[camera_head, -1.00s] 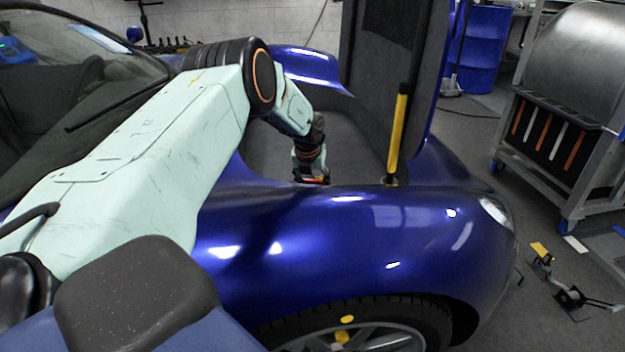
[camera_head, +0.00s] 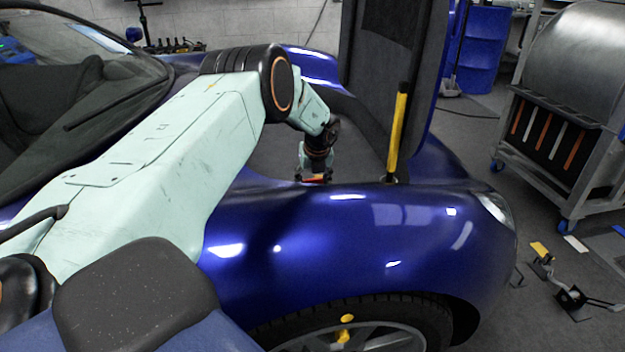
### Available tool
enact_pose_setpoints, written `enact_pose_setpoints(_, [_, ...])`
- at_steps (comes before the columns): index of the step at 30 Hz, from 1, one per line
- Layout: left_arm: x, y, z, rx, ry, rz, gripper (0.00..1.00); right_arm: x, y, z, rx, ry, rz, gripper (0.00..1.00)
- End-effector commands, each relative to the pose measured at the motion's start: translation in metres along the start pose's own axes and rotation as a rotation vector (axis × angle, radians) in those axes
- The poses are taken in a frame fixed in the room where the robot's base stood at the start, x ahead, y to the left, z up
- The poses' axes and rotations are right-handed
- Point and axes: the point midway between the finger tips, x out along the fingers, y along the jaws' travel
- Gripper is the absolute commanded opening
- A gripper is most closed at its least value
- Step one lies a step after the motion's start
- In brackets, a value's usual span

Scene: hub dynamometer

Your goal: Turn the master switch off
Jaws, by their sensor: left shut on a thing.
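My left arm reaches from the left over the blue car's fender (camera_head: 330,235) into the open front compartment (camera_head: 272,150). My left gripper (camera_head: 315,179) is low in that compartment, just behind the fender's top edge. The gripper points down, and a small patch of red and orange shows at its fingers. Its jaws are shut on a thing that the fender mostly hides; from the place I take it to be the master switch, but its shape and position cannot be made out. My right gripper is not in view.
A yellow and black strut (camera_head: 397,135) stands upright right of the gripper, by the raised dark lid (camera_head: 375,80). A wheeled metal cart (camera_head: 560,130) and a blue drum (camera_head: 484,50) stand at the right. Grey floor (camera_head: 470,135) lies between car and cart.

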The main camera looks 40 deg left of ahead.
Motion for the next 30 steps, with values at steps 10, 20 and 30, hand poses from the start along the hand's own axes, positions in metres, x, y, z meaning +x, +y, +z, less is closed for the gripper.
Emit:
enact_pose_setpoints(10, [0.0002, 0.0001, -0.0004, -0.008, 0.001, 0.002, 0.63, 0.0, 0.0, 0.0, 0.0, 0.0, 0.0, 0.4])
enact_pose_setpoints(20, [0.0001, 0.0001, -0.0001, -0.006, 0.0, 0.002, 0.83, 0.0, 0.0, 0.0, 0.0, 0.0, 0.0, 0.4])
enact_pose_setpoints(30, [-0.0062, -0.0001, 0.0002, -0.005, 0.001, 0.001, 0.83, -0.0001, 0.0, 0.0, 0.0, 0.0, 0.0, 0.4])
